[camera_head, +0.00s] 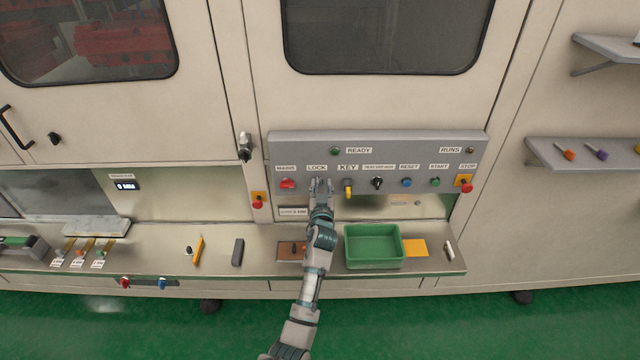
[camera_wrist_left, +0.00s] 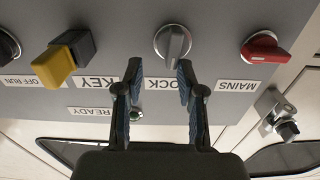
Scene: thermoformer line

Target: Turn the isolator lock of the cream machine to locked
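The cream machine (camera_head: 235,205) has a grey control panel (camera_head: 400,148) with a row of labelled controls. The isolator lock (camera_wrist_left: 173,42) is a grey round knob with a raised grip, above the LOCK label in the upside-down left wrist view. Its grip stands nearly upright there, slightly tilted. My left gripper (camera_head: 320,182) is in front of it below the LOCK label (camera_head: 316,167) in the head view and hides it. In the wrist view the left gripper (camera_wrist_left: 160,66) is open and empty, its fingertips just short of the knob, which sits nearer the right finger. My right gripper is not in view.
Beside the lock are the red MAINS switch (camera_head: 287,184) and the yellow key switch (camera_head: 348,190). A red stop button (camera_head: 466,186) is at the panel's right end. A green bin (camera_head: 373,260) stands on the ledge below, right of my arm.

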